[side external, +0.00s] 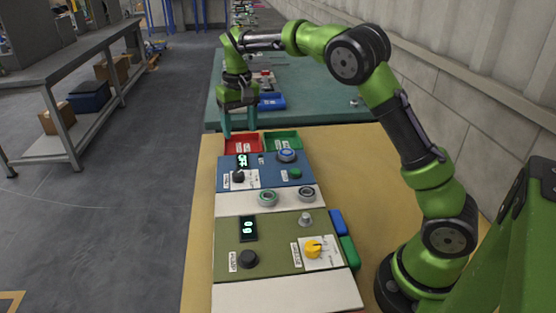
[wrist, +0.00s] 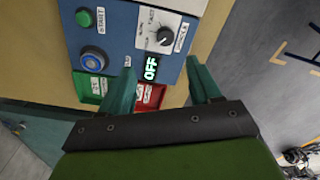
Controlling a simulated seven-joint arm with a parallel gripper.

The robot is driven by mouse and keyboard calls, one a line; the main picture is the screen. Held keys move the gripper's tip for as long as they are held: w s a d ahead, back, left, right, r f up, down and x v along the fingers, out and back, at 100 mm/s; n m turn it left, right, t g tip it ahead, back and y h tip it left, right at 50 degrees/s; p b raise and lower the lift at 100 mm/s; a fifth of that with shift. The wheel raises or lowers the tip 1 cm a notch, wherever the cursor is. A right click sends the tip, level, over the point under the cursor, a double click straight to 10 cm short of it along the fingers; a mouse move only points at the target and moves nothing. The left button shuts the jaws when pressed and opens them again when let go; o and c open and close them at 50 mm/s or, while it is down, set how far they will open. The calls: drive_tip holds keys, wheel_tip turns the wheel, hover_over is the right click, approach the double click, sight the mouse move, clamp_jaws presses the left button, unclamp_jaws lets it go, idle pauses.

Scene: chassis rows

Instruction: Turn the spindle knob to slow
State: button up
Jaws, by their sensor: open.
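The spindle knob (wrist: 165,36) is a small black dial on a white label plate, on the blue panel (wrist: 125,38). In the side view this black knob (side external: 238,177) sits at the left of the blue panel. The lit display (wrist: 151,68) beside it reads OFF. "FAST" shows on the plate; the other lettering and the exact pointer direction are too small to tell. My gripper (side external: 240,131) is open and empty above the far end of the panel, over the red tray side. In the wrist view my gripper (wrist: 160,68) is apart from the knob.
A red tray (side external: 243,143) and a green tray (side external: 282,140) adjoin the blue panel. A blue button (side external: 286,155) and a green button (side external: 295,173) are on it. Nearer, an olive panel (side external: 280,232) holds a yellow knob (side external: 313,249) and a black knob (side external: 248,259).

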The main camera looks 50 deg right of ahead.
sight(238, 173)
drive_tip(key=shift+n, duration=0.3)
drive_tip(key=f, duration=0.5)
drive_tip(key=w+f, duration=0.1)
drive_tip(key=f, duration=0.8)
drive_tip(key=shift+w+a+f, duration=0.15)
drive_tip(key=shift+a+f, duration=0.15)
drive_tip(key=shift+a, duration=0.05)
drive_tip(key=c, duration=1)
drive_tip(key=shift+c, duration=0.2)
